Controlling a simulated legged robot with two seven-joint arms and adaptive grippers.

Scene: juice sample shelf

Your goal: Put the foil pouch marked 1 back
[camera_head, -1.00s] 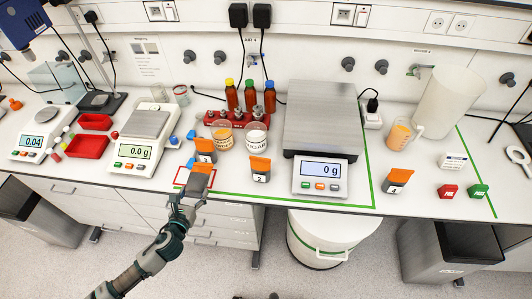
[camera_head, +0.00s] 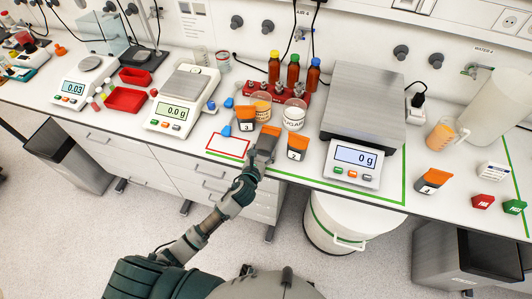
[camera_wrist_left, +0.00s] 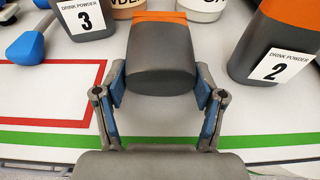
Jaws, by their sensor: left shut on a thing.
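My left gripper (camera_head: 258,160) is shut on a grey foil pouch with an orange top (camera_head: 266,142). In the left wrist view the blue finger pads (camera_wrist_left: 210,110) press its two sides; the pouch (camera_wrist_left: 160,65) is upright, and no number shows on the side in view. It is between the pouch marked 3 (camera_head: 243,122) and the pouch marked 2 (camera_head: 297,148), near the bench's front edge. I cannot tell whether its base touches the bench. The red-outlined rectangle (camera_head: 210,149) to its left is empty. My right gripper is out of view.
Behind stand two jars, one labelled sugar (camera_head: 293,117), and a red rack of bottles (camera_head: 275,96). A large scale (camera_head: 351,158) is to the right, a smaller scale (camera_head: 172,113) to the left. Pouch 4 (camera_head: 430,182) stands far right. Blue scoops (camera_head: 226,130) lie near the rectangle.

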